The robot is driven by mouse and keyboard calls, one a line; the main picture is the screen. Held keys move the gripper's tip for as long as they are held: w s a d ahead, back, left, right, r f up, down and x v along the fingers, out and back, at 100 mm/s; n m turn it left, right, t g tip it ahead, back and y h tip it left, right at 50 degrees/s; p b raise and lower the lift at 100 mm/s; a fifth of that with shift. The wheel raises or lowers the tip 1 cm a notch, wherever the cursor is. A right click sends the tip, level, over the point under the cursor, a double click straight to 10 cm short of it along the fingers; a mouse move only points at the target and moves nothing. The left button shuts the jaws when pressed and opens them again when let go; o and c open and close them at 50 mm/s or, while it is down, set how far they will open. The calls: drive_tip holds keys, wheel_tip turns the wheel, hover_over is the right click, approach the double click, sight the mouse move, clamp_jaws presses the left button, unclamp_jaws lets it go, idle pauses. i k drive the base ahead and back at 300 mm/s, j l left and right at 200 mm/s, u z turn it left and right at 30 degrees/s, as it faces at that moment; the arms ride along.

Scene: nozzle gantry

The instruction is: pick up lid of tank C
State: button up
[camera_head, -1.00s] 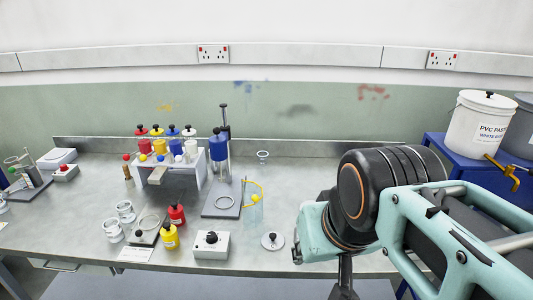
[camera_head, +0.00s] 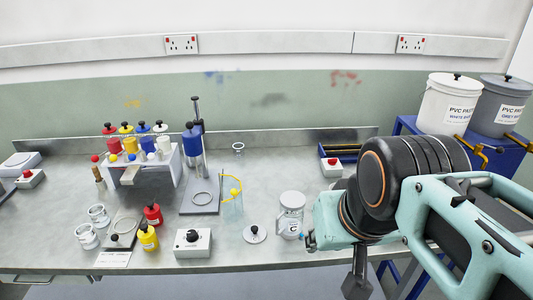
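A clear jar labelled C (camera_head: 290,222) stands near the bench's front edge, just left of my arm. Its top looks pale, and I cannot tell whether it is covered. A round pale lid with a black knob (camera_head: 254,234) lies flat on the bench to the left of the jar. I cannot tell from its markings which tank it belongs to. My gripper (camera_head: 358,284) shows only in part, as a dark shape below my wrist at the bottom edge, right of the jar and apart from it. Its fingertips are not clear.
A white box with a black knob (camera_head: 193,244) sits left of the lid. A stand with a blue cylinder (camera_head: 193,146) and a rack with coloured caps (camera_head: 140,158) are farther back. White (camera_head: 447,105) and grey (camera_head: 500,108) buckets stand at right.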

sight(255, 233)
drive_tip(key=i+j+z, duration=0.2)
drive_tip(key=z, duration=0.15)
drive_tip(key=i+j+z, duration=0.2)
drive_tip(key=z, duration=0.15)
drive_tip(key=j, duration=0.1)
